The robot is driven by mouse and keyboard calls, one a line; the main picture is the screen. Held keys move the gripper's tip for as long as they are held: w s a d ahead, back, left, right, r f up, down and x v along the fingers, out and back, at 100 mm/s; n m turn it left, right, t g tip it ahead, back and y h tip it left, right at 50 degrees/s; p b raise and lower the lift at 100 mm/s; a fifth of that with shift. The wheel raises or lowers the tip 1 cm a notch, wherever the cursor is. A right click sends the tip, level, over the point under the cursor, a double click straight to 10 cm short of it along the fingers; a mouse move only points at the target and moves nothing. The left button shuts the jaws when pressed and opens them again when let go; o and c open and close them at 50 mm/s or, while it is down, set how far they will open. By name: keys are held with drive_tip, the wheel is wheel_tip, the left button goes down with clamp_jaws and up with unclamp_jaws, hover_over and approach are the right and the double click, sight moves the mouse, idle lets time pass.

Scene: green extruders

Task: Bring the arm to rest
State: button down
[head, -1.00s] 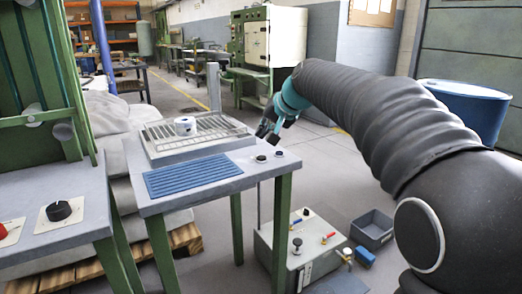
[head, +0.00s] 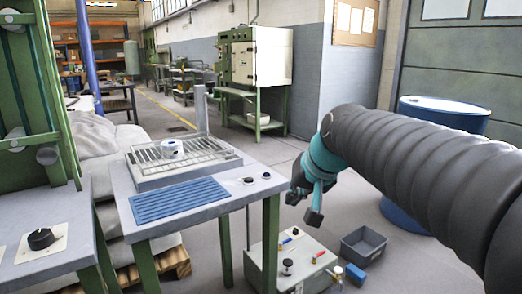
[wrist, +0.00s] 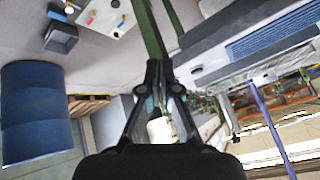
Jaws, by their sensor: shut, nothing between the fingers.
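My gripper (head: 312,196) hangs in the air just right of the small table (head: 205,220) in the head view, at the end of my dark ribbed arm. It is apart from the table and holds nothing. In the wrist view my gripper (wrist: 165,92) shows its fingers close together, pointing away from the camera. No object shows between them.
Below stand a grey box with valves (head: 300,262) and a grey bin (head: 363,246). A blue drum (head: 440,115) stands behind my arm.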

drive_tip(key=s+d+f+h, duration=0.1)
drive_tip(key=s+d+f, duration=0.1)
drive_tip(key=s+f, duration=0.2)
drive_tip(key=s+d+f+h, duration=0.1)
drive_tip(key=s+d+f, duration=0.2)
drive_tip(key=s, duration=0.6)
drive_tip(key=s+d+f+g+h, duration=0.1)
drive_tip(key=s+d+f, duration=0.2)
drive_tip(key=s+f, duration=0.3)
drive_tip(key=shift+s+d+n, duration=0.25)
drive_tip(key=shift+s+n, duration=0.05)
drive_tip(key=shift+s, duration=0.3)
